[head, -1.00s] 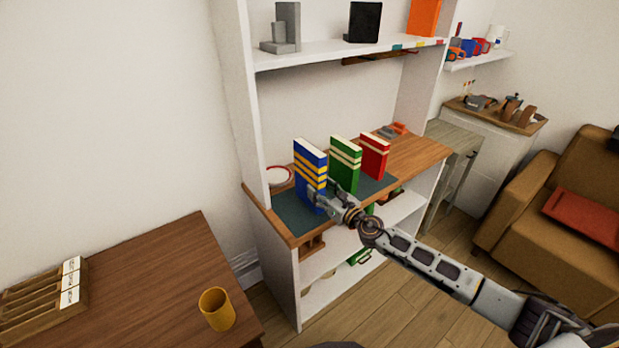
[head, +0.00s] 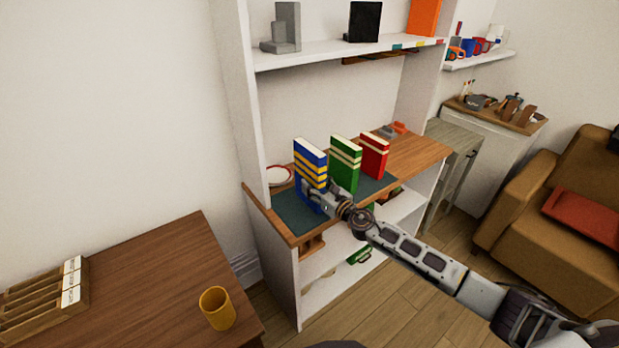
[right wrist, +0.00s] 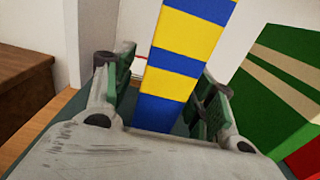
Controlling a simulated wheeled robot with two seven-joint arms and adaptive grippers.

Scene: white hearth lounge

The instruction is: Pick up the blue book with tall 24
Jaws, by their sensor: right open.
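The blue book (head: 309,173) with yellow bands stands upright on the dark mat (head: 290,215) on the shelf unit's wooden top. My right gripper (head: 313,194) is at the lower part of its spine. In the right wrist view the blue book (right wrist: 184,62) rises between the two open fingers of my right gripper (right wrist: 165,90). A gap shows between the left finger and the book; whether the right finger touches it I cannot tell. A green book (head: 345,163) and a red book (head: 374,155) stand upright to its right. My left gripper is out of view.
The green book (right wrist: 275,80) is close beside the right finger. A white shelf (head: 335,53) hangs above. A brown table with a yellow mug (head: 217,309) is at the left.

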